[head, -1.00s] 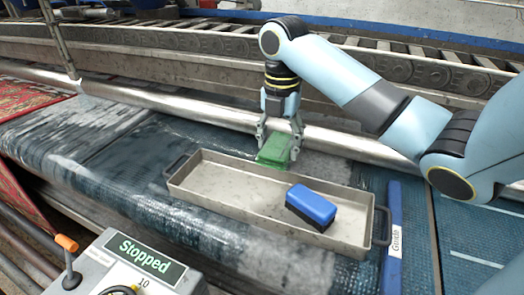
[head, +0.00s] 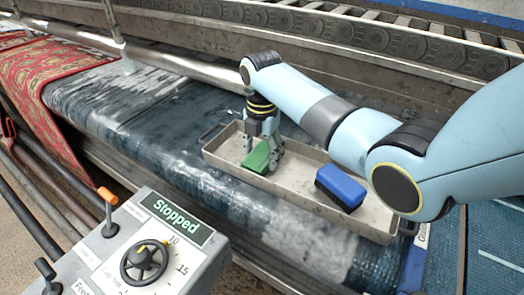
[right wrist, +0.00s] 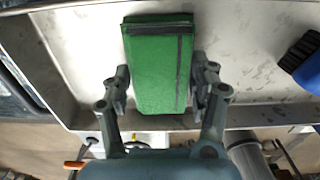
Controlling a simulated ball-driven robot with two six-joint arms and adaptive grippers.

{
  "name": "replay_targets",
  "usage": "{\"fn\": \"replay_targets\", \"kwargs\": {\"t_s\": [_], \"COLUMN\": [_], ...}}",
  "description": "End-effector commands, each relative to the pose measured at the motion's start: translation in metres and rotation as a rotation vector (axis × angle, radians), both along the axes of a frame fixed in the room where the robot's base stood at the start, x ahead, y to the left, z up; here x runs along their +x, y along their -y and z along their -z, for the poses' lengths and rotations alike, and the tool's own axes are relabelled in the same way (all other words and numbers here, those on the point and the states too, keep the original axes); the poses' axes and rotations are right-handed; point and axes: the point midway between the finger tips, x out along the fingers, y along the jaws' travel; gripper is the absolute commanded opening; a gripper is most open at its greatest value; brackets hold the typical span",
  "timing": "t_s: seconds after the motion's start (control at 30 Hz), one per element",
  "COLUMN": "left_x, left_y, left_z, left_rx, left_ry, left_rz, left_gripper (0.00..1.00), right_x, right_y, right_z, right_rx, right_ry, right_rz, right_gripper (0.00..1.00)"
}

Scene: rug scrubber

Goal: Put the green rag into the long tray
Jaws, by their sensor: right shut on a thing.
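The green rag (head: 256,159) is a folded, block-shaped green cloth with a dark stripe, seen in the right wrist view (right wrist: 158,65). My right gripper (head: 264,153) is shut on it, one finger on each long side, as the right wrist view (right wrist: 161,88) shows. The long tray (head: 290,181) is a shallow grey metal tray with end handles. The rag is within the tray's outline at its left end. I cannot tell whether it touches the tray floor. My left gripper is not in view.
A blue block with dark bristles (head: 342,187) lies in the right part of the tray. A control box reading "Stopped" (head: 150,245) stands at front left, with levers. A blue guide strip (head: 416,262) lies right of the tray. A metal roller (head: 180,68) runs behind.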

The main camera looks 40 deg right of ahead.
Motion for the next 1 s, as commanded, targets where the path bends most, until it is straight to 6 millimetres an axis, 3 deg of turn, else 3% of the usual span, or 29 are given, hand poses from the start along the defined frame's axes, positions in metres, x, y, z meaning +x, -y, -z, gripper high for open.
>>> {"fn": "replay_targets", "kwargs": {"t_s": [0.33,0.37,0.53,0.83,1.0], "left_x": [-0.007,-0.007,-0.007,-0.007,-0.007], "left_y": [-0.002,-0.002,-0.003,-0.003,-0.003], "left_z": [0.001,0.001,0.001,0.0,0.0], "left_rx": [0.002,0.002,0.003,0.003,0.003], "left_ry": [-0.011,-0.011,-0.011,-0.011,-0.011], "left_rz": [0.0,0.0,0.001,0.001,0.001], "left_gripper": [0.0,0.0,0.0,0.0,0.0], "right_x": [0.0,0.0,0.0,0.0,0.001], "right_y": [0.0,0.0,0.0,0.0,0.0], "right_z": [0.003,0.003,0.003,0.0,-0.022], "right_rx": [0.0,0.0,0.0,0.0,0.0], "right_ry": [0.001,0.001,0.001,0.001,0.004], "right_rz": [0.0,0.0,0.0,0.0,-0.001], "right_gripper": [0.29,0.63,0.84,0.84,0.84]}}
